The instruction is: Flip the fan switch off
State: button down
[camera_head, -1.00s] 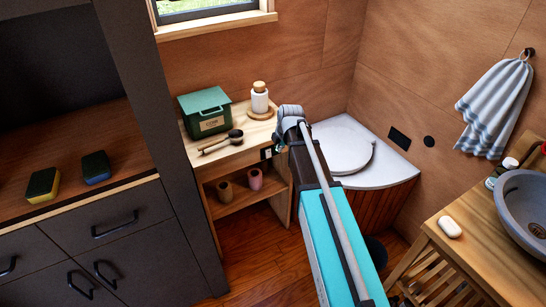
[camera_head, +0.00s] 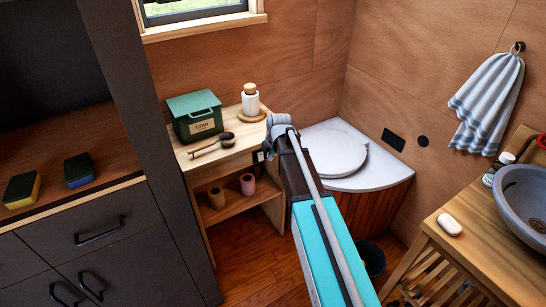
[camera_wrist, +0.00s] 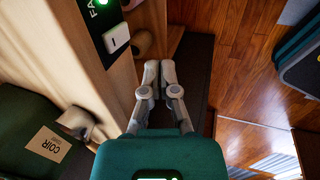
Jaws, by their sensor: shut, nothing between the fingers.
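The fan switch shows in the wrist view as a white rocker (camera_wrist: 116,38) on a black plate, set in the edge of the wooden shelf unit (camera_wrist: 145,90). A green light glows above it beside letters reading "FA"; the rest of the label is cut off. In the head view the switch plate (camera_head: 258,156) is small, on the unit's right side, just left of my arm. My gripper (camera_wrist: 159,70) is shut and empty, to the right of and below the rocker in the wrist view, apart from it.
On the unit stand a green coir box (camera_head: 196,115), a white bottle (camera_head: 251,103) and a wooden-handled brush (camera_head: 212,146). A toilet bench (camera_head: 375,172) is right of my arm. A wooden stand with basin (camera_head: 520,195) is at right. Some wooden floor is clear.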

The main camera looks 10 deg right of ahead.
aim_at(264, 158)
jog(key=shift+w+a+f+b, duration=0.3)
jog(key=shift+w+f+b, duration=0.55)
jog(key=shift+w+f, duration=0.1)
jog(key=shift+w+a+f+b, duration=0.3)
jog(key=shift+w+f+b, duration=0.5)
jog(key=shift+w+f, duration=0.1)
jog(key=shift+w+a+f+b, duration=0.3)
jog(key=shift+w+f+b, duration=0.55)
jog(key=shift+f, duration=0.1)
jog(key=shift+d, duration=0.15)
